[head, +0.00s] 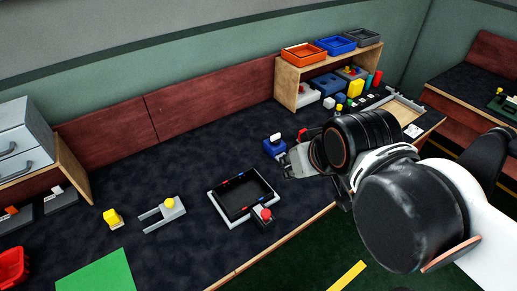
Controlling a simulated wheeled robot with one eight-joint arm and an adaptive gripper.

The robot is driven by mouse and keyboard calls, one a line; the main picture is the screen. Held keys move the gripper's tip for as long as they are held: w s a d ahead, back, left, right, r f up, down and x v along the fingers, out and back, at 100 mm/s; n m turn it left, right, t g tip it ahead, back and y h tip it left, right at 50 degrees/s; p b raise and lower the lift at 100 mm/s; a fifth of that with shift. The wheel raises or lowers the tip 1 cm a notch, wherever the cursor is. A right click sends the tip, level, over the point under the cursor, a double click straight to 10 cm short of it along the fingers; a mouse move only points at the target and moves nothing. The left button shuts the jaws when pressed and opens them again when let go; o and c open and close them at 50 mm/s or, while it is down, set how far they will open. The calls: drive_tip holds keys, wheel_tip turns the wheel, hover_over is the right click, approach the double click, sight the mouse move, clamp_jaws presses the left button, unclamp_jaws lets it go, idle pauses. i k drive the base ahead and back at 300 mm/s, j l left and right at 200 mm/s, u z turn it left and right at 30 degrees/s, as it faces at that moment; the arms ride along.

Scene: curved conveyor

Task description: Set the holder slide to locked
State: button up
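A black holder tray (235,211) with small red and blue marks on its rim sits in a pale frame on the dark table, at the middle of the head view. A small dark block with a red knob (265,213) is at its front right corner. A grey forked piece with a yellow knob (169,203) lies to its left. I cannot tell which piece is the slide or read any locked mark. My gripper (288,163) is above the table, up and right of the tray, apart from it. Its fingers are small and seen side-on, so their opening is unclear.
A blue block with a white top (275,147) stands close to my gripper. A wooden shelf (287,83) with bins and coloured parts is behind. A yellow block (112,218), green mat (98,277) and red bin (12,267) are at left. The table between is clear.

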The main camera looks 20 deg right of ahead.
sight(264, 214)
drive_tip(key=j+z, duration=0.15)
drive_tip(key=j, duration=1.55)
drive_tip(key=k+u, duration=0.1)
drive_tip(key=z, duration=0.1)
drive_tip(key=i, duration=0.05)
